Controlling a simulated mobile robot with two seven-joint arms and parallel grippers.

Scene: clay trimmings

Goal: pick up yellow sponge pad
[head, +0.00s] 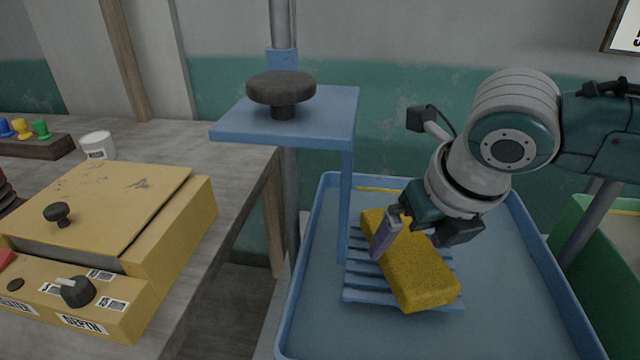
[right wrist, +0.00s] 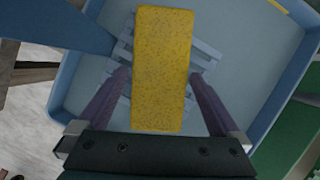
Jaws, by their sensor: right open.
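The yellow sponge pad (head: 418,273) is a speckled block lying on a blue slatted rack (head: 375,294) inside a blue tray. My right gripper (head: 405,245) is above it, pointing down, with one purple finger showing over the pad's near left side. In the right wrist view the sponge pad (right wrist: 162,70) lies between the two purple fingers of my right gripper (right wrist: 160,82). The jaws are open, with a gap on each side of the pad. My left gripper is not in view.
The blue tray (head: 510,315) has raised rims. A blue stand (head: 345,190) with a dark knob rises at the tray's left. A yellow box machine (head: 120,215) sits on the bench at left. A green bin (head: 605,250) is at right.

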